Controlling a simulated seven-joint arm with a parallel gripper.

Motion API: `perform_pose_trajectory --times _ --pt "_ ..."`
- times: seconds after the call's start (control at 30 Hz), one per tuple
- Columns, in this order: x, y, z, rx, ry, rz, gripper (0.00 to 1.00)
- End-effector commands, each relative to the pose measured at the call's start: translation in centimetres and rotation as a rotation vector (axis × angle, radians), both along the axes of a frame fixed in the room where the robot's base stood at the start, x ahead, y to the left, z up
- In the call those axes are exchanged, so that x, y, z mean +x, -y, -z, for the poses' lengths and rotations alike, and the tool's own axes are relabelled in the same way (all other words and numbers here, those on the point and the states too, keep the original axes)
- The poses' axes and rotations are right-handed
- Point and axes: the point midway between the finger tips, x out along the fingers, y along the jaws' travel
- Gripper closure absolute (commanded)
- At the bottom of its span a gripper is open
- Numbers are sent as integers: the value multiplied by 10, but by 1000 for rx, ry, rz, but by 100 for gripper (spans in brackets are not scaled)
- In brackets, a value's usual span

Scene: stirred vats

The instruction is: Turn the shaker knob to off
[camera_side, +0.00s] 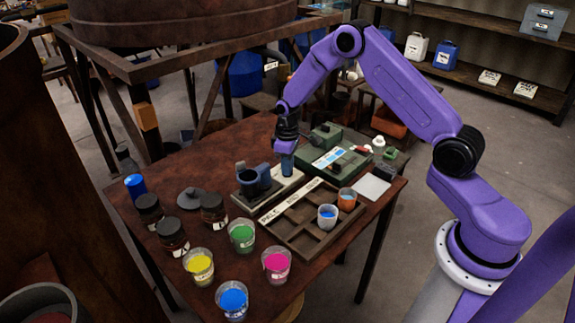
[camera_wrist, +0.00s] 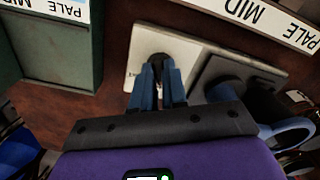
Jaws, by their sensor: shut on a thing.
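The shaker (camera_side: 244,199) stands mid-table in the side view. It has a pale base, a dark platform and a blue ring-shaped cup holder (camera_side: 253,175). In the wrist view its pale base (camera_wrist: 190,50) and dark platform (camera_wrist: 262,72) show, with the blue holder (camera_wrist: 290,133) at lower right. My gripper (camera_side: 287,172) points down over the right end of the base. In the wrist view my gripper (camera_wrist: 158,75) has its blue fingers close together, shut on the dark knob (camera_wrist: 158,59). The fingers hide most of the knob, and its pointing direction cannot be read.
A green box (camera_side: 340,163) stands right of my gripper. A labelled wooden tray (camera_side: 290,229) with cups (camera_side: 327,217) lies in front. Dark jars (camera_side: 172,236) and cups of yellow (camera_side: 199,262), green, pink and blue paint stand at the front left.

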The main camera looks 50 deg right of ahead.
Motion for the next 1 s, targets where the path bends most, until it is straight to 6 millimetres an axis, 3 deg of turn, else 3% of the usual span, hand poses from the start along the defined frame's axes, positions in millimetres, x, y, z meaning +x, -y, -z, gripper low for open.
perform_pose_trajectory --times 0.5,1.0 --pt "0 0 -1 0 -1 -435 100" --pt "0 0 -1 0 -1 -598 100"
